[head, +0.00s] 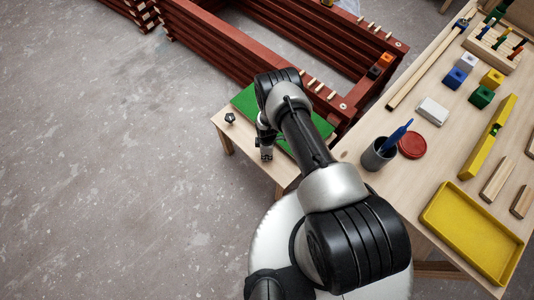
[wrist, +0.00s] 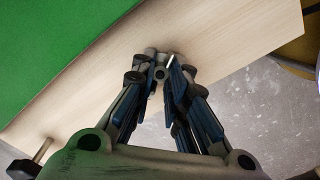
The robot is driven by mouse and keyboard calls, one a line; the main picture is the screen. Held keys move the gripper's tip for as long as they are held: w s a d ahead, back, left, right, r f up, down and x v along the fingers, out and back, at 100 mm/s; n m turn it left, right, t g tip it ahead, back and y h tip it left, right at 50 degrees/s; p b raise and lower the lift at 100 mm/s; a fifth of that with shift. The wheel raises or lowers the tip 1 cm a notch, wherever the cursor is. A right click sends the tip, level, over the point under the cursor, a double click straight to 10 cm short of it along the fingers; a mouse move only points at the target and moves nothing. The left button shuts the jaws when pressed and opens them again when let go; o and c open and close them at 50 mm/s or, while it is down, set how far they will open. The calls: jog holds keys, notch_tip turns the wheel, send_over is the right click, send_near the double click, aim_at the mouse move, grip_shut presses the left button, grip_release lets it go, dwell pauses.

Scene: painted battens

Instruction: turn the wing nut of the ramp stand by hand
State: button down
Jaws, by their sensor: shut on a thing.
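The ramp stand is a low pale wooden stand (head: 217,119) with a green ramp panel (head: 246,101) on it. Its wooden top (wrist: 225,45) and the green panel (wrist: 45,45) also show in the wrist view. My gripper (head: 266,155) points down at the stand's near edge, beside the green panel. In the wrist view my gripper (wrist: 158,70) has its fingertips closed together on a small grey piece, taken to be the wing nut, mostly hidden between them. A dark knob (head: 230,118) on a metal stud (wrist: 42,150) stands at the stand's left corner, apart from the gripper.
Dark red stacked battens (head: 215,45) stand behind the stand. A workbench (head: 350,142) on the right carries a grey cup (head: 375,158), a red lid (head: 412,145), coloured blocks and a yellow tray (head: 435,212). The concrete floor (head: 110,190) on the left is clear.

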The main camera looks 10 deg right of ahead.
jog(key=shift+n, duration=0.3)
jog(key=c, duration=1.5)
grip_release()
jog(key=shift+c, duration=0.2)
jog(key=shift+r, duration=0.1)
jog(key=shift+r, duration=0.35)
notch_tip(320, 180, up, 11)
